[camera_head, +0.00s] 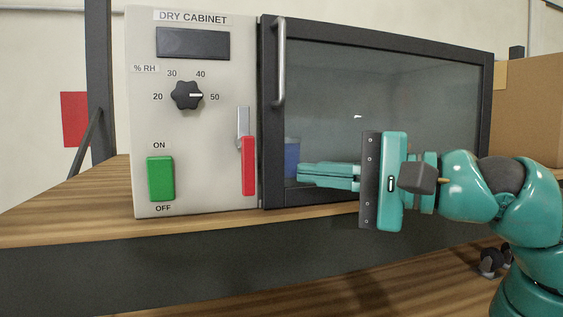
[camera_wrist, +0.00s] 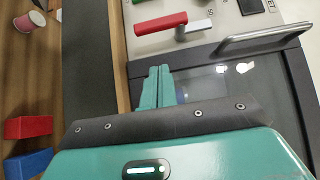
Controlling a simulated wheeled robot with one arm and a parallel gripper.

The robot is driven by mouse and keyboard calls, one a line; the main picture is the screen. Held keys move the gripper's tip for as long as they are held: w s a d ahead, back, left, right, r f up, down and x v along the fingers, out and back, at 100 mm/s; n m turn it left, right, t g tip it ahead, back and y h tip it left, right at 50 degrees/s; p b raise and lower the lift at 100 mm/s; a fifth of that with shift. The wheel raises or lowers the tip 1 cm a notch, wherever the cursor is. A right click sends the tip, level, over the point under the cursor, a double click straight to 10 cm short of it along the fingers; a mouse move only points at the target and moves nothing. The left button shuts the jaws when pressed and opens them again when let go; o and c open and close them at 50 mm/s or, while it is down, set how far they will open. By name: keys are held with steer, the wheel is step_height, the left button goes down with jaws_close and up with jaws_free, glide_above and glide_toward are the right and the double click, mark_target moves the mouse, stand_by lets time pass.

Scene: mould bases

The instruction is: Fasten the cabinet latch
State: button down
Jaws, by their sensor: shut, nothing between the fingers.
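The cabinet latch has a red handle (camera_head: 248,166) hanging down on the cream panel, beside the door's left edge. Its metal part (camera_head: 243,122) stands just above the red handle. In the wrist view the red handle (camera_wrist: 160,24) and metal part (camera_wrist: 195,27) lie beyond my fingers. The dark-framed glass door (camera_head: 385,95) looks closed against the panel. My gripper (camera_head: 300,172) is shut and empty, in front of the lower left of the glass, to the right of the red handle and apart from it. Its fingertips (camera_wrist: 160,70) also show in the wrist view, pointing towards the latch.
A metal door handle (camera_head: 280,60) sticks out above and left of my gripper. The panel has a black knob (camera_head: 187,95) and a green switch (camera_head: 160,179). A blue container (camera_head: 291,157) shows behind the glass. Red (camera_wrist: 28,127) and blue (camera_wrist: 28,163) blocks lie lower down.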

mark_target(245, 149)
steer(key=a+p, duration=0.1)
steer(key=a, duration=0.1)
steer(key=a+p, duration=0.1)
steer(key=a, duration=0.1)
steer(key=shift+s+a+r+p, duration=0.1)
steer(key=shift+s+r+p, duration=0.05)
steer(key=shift+s+p, duration=0.15)
steer(key=shift+a, duration=0.35)
steer(key=shift+f, duration=0.25)
